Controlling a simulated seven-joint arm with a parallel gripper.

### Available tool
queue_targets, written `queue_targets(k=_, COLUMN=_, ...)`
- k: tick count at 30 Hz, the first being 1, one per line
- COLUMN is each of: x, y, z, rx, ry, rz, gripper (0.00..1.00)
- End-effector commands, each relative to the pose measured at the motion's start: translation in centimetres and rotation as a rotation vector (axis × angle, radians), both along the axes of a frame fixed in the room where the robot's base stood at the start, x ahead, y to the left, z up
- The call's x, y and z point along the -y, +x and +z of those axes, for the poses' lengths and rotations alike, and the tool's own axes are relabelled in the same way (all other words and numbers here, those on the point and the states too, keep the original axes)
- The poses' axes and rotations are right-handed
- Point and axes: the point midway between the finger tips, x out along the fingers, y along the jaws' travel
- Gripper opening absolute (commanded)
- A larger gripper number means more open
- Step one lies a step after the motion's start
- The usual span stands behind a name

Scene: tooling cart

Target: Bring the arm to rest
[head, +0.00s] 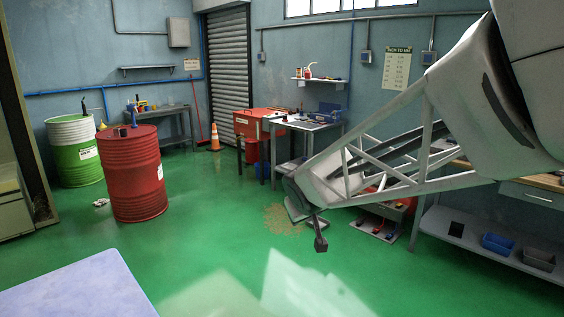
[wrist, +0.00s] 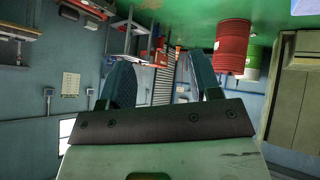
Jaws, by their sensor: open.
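My gripper (head: 320,240) hangs at the low end of my white lattice arm in the head view, over the green floor. It appears small and dark there, in front of the workbench area. In the wrist view my gripper (wrist: 162,78) shows two dark blue-green fingers, spread well apart with nothing between them. The wrist picture is upside down, with the floor at its top. My arm comes in from the upper right of the head view and hides part of the benches behind it.
A red drum (head: 134,172) and a green-white drum (head: 75,150) stand at left. A pale blue surface (head: 80,290) fills the lower-left corner. A red cabinet (head: 262,124), an orange cone (head: 214,138) and a low shelf with blue bins (head: 497,243) stand around. The central floor is open.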

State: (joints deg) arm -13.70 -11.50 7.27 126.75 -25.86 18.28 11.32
Motion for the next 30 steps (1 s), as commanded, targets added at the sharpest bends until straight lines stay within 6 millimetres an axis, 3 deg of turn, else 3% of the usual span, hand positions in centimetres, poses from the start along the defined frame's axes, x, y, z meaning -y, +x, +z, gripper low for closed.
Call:
queue_targets(k=6, x=4.6, y=-5.9, z=0.4, rx=-0.085, ry=0.009, rz=-0.11, gripper=0.58)
queue_targets(k=15, x=9.3, y=-14.6, z=0.0, rx=-0.217, ry=0.041, rz=-0.238, gripper=0.58)
queue_targets(k=24, x=12.0, y=-23.6, z=-1.2, rx=-0.355, ry=0.1, rz=-0.34, gripper=0.58)
queue_targets(k=30, x=12.7, y=-28.6, z=-2.2, rx=-0.434, ry=0.144, rz=-0.382, gripper=0.58)
